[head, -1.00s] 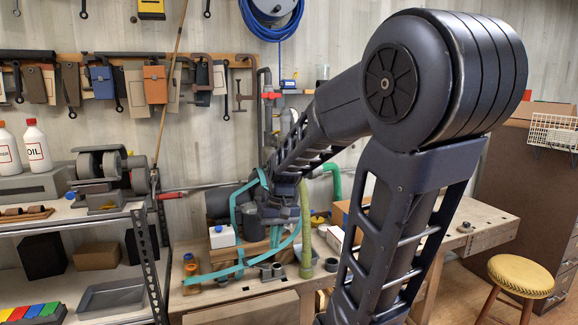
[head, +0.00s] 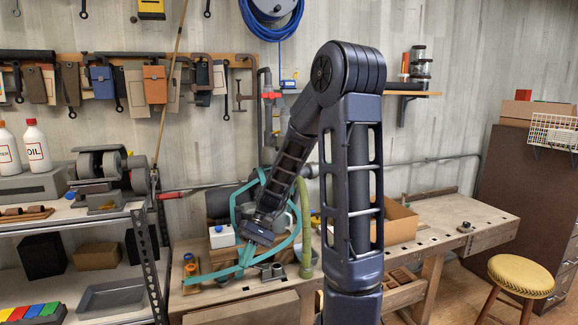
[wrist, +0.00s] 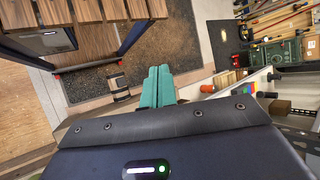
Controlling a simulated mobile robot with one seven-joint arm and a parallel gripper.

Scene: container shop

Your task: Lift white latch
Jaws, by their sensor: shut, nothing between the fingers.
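I cannot make out a white latch in either view. My gripper (wrist: 157,88) shows in the wrist view as two teal fingers side by side, shut with nothing between them. In the head view my arm reaches down and left over the workbench (head: 455,215). Its dark wrist end is among curved teal bands (head: 236,212), and I cannot tell the fingers apart from them there. What lies directly behind the arm is hidden.
A green upright pipe (head: 305,240) stands close to the right of the wrist. An open cardboard box (head: 402,221) sits on the bench to the right. A shelf with a grinder (head: 105,170) is at left; a yellow stool (head: 520,275) is at right. A dark mat (wrist: 90,65) shows in the wrist view.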

